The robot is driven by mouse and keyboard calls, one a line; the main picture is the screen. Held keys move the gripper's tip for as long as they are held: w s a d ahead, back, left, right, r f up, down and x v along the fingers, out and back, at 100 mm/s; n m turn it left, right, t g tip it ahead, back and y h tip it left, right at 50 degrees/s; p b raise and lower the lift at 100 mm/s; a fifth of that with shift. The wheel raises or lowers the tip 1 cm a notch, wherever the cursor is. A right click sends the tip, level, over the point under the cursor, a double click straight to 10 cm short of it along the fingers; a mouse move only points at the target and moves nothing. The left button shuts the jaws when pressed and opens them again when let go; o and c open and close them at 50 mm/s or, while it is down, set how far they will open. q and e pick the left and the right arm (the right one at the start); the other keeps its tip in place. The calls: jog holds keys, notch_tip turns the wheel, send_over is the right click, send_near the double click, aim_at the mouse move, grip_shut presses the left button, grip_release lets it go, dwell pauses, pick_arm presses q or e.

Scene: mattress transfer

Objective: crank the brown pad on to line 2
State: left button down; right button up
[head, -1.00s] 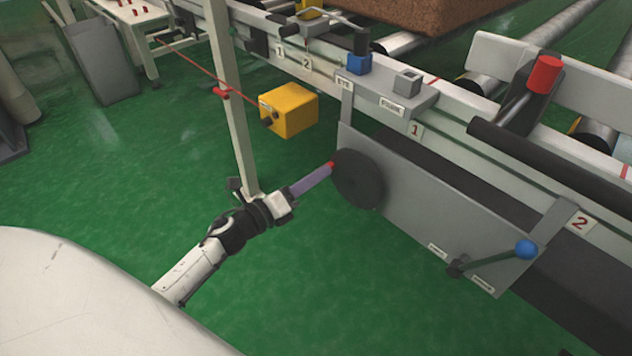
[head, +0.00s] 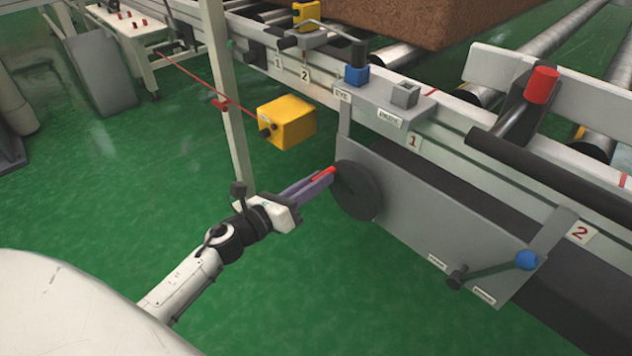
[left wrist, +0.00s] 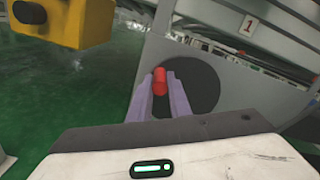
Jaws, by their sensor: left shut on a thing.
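The brown pad (head: 400,18) lies on the rollers at the top of the head view, its far part cut off by the frame. A dark crank wheel (head: 362,193) is mounted on a grey side panel (head: 440,215). Its red handle (head: 324,174) sticks out towards my left gripper (head: 322,179). The purple fingers are shut on the red handle (left wrist: 159,80), which shows between their tips in the left wrist view. A red "2" plate (head: 581,232) is on the frame at right, and a red "1" plate (head: 413,142) is nearer the wheel. My right gripper is out of view.
A yellow box (head: 287,122) hangs beside a pale post (head: 228,110) left of the wheel. A red-capped arm (head: 541,86) stands above the rollers. The green floor is clear below the wheel.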

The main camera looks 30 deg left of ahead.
pick_arm(q)
jog(key=c, duration=1.6)
grip_release()
jog(key=shift+c, duration=0.2)
jog(key=p+v, duration=0.1)
jog(key=v, duration=0.9)
jog(key=shift+s, duration=0.15)
jog(key=shift+a, duration=0.1)
